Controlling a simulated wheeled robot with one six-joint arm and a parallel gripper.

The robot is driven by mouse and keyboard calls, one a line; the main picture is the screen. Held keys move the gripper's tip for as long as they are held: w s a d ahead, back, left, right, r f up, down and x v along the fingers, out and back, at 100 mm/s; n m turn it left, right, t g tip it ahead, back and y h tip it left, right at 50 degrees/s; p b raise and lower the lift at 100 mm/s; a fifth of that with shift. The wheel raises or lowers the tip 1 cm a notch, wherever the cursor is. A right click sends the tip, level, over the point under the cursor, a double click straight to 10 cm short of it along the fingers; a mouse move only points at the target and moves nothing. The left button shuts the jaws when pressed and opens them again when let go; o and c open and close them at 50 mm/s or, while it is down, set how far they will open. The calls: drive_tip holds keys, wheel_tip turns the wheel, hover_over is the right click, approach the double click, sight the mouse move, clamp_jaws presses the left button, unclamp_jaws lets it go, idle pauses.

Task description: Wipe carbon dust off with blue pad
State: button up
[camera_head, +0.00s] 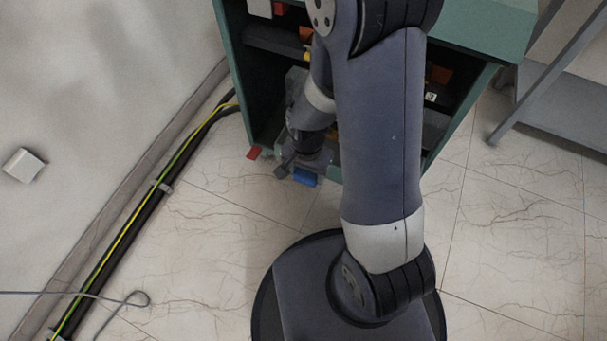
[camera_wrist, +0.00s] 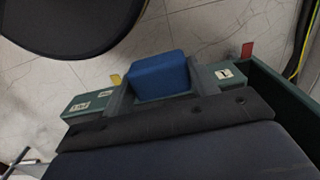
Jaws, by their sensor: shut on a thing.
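The blue pad (camera_wrist: 160,77) is a small blue block between the two grey fingers of my gripper (camera_wrist: 158,86) in the wrist view. The gripper is shut on it. In the head view, my gripper (camera_head: 296,170) is low at the open front of the green cabinet (camera_head: 243,85), and the blue pad (camera_head: 306,180) shows under it. In the wrist view a green cabinet edge (camera_wrist: 265,88) with white labels lies behind the fingers. I cannot make out any carbon dust. My arm hides much of the cabinet's inside.
A red tab (camera_head: 254,152) is at the cabinet's lower left corner. A black cable with a yellow-green wire (camera_head: 150,195) runs along the left wall. A grey metal frame (camera_head: 540,85) stands at the right.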

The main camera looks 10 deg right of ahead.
drive_tip(key=shift+w+f+b, duration=0.1)
drive_tip(key=shift+f+b, duration=0.25)
drive_tip(key=shift+f, duration=0.55)
drive_tip(key=w+d, duration=0.2)
drive_tip(key=w, duration=0.1)
drive_tip(key=w+d+f, duration=0.1)
drive_tip(key=w+d, duration=0.1)
drive_tip(key=w+d+f+b, duration=0.1)
drive_tip(key=w+d, duration=0.1)
drive_tip(key=w, duration=0.1)
drive_tip(key=shift+w+d, duration=0.15)
drive_tip(key=shift+w, duration=0.15)
drive_tip(key=shift+w+d+f+b, duration=0.2)
drive_tip(key=shift+w+d+f, duration=0.1)
drive_tip(key=shift+w, duration=0.15)
drive_tip(key=shift+w+d+f+b, duration=0.2)
drive_tip(key=shift+w+d, duration=0.1)
drive_tip(key=shift+w, duration=0.1)
drive_tip(key=shift+f, duration=0.45)
drive_tip(key=shift+w+a, duration=0.1)
